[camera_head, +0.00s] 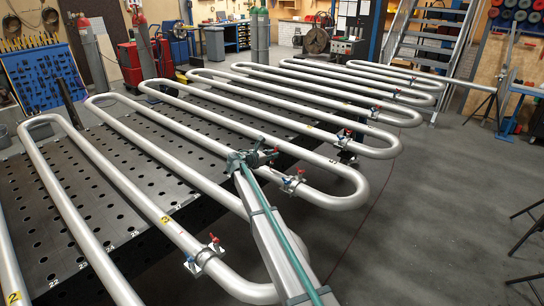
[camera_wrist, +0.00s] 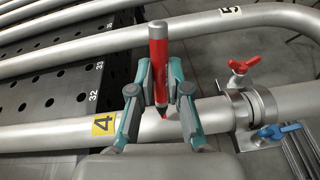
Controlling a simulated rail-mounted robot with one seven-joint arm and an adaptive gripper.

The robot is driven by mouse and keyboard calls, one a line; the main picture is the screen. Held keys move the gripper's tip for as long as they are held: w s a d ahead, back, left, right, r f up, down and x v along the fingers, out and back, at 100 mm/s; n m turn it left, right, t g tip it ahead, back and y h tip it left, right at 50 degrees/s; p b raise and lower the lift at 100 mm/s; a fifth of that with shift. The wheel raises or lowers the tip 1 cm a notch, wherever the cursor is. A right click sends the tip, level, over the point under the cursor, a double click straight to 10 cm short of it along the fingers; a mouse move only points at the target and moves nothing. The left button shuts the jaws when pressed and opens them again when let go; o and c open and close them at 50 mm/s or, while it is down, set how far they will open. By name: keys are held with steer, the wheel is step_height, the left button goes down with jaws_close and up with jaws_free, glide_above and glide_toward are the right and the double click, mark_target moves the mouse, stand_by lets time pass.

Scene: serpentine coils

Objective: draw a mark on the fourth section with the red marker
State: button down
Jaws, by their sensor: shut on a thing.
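In the wrist view, my gripper (camera_wrist: 161,85) has its teal fingers closed on the red marker (camera_wrist: 159,50). The marker stands about upright, its tip pointing down at a silver pipe section with a yellow 4 label (camera_wrist: 104,124). The fourth section (camera_wrist: 55,135) runs across the view beneath the fingers. The tip is right of the label and very close to the pipe; I cannot tell whether it touches. In the head view, my gripper (camera_head: 250,158) is over the coil, and the marker is not clear there.
A clamp with red (camera_wrist: 243,65) and blue (camera_wrist: 280,131) handles sits on the pipe to the right. A pipe labelled 5 (camera_wrist: 230,12) runs behind. A dark perforated table (camera_head: 60,205) lies under the coils. Open floor (camera_head: 440,200) is on the right.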

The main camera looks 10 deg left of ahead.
steer(key=shift+r+p, duration=1.05)
steer(key=shift+r, duration=1.6)
